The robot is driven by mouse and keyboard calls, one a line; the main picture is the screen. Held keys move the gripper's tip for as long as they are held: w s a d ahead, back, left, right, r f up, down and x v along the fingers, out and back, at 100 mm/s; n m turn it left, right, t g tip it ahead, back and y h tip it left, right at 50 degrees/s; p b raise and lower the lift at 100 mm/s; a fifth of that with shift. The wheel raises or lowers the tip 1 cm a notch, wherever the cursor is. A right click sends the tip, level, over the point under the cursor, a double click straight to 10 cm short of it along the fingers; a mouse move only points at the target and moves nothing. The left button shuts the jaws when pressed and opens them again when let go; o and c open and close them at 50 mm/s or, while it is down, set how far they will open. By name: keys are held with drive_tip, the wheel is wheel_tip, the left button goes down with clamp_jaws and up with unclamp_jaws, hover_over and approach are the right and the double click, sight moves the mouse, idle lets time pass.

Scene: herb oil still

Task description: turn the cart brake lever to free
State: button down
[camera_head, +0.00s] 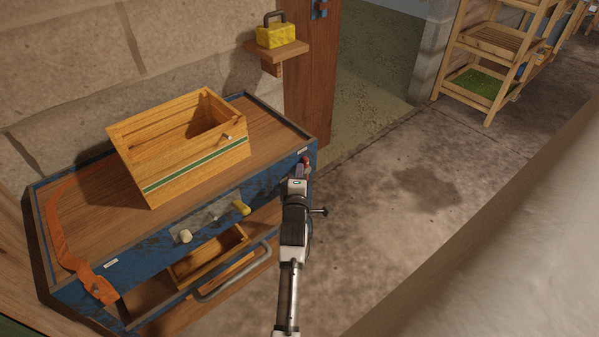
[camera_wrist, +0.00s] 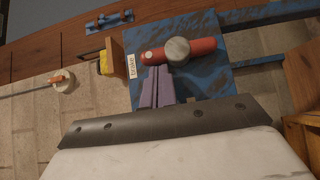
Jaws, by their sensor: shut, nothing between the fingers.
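The brake lever (camera_wrist: 206,47) is a red bar with a round grey pivot, on the blue end panel of the cart (camera_wrist: 190,20). It lies nearly level in the wrist view, beside a small white label (camera_wrist: 130,66) that seems to read "brake". In the head view a bit of the red lever (camera_head: 307,160) shows past my gripper (camera_head: 299,172), at the cart's right corner. In the wrist view my gripper's purple fingers (camera_wrist: 156,88) are shut and empty. Their tips are at the lever's left part, just below it; I cannot tell whether they touch.
On the cart top (camera_head: 85,190) stand a wooden box (camera_head: 195,165) with a green stripe and an orange strap (camera_head: 55,235). A drawer (camera_head: 205,262) below stands open. The floor to the right is clear up to wooden racks (camera_head: 490,45).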

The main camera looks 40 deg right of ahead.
sight(307, 161)
drive_tip(key=shift+d+r+m+g+y+p, duration=0.15)
drive_tip(key=shift+r+m+g+y+p, duration=0.25)
drive_tip(key=shift+p, duration=0.9)
drive_tip(key=shift+d+r+m+g+y+p, duration=0.3)
drive_tip(key=shift+r+m+y+p, duration=0.15)
drive_tip(key=shift+p, duration=0.8)
drive_tip(key=shift+d+r+m+y+p, duration=0.25)
drive_tip(key=shift+m+y+p, duration=0.2)
drive_tip(key=shift+p, duration=0.65)
drive_tip(key=m+y+p, duration=0.1)
drive_tip(key=d+m+g+y+p, duration=0.1)
drive_tip(key=p, duration=0.1)
drive_tip(key=shift+w+d+r+g, duration=0.1)
drive_tip(key=shift+d+r+g, duration=0.1)
drive_tip(key=shift+g, duration=0.1)
drive_tip(key=d+m+y, duration=0.1)
drive_tip(key=y, duration=0.1)
drive_tip(key=d+f+m+g+y, duration=0.1)
drive_tip(key=y, duration=0.1)
drive_tip(key=d+m+y, duration=0.1)
drive_tip(key=m+y, duration=0.1)
drive_tip(key=y, duration=0.1)
drive_tip(key=shift+w+d+f+g, duration=0.15)
drive_tip(key=shift+d+f+g, duration=0.05)
drive_tip(key=shift+d+g, duration=0.15)
drive_tip(key=shift+d, duration=0.1)
drive_tip(key=shift+r, duration=0.1)
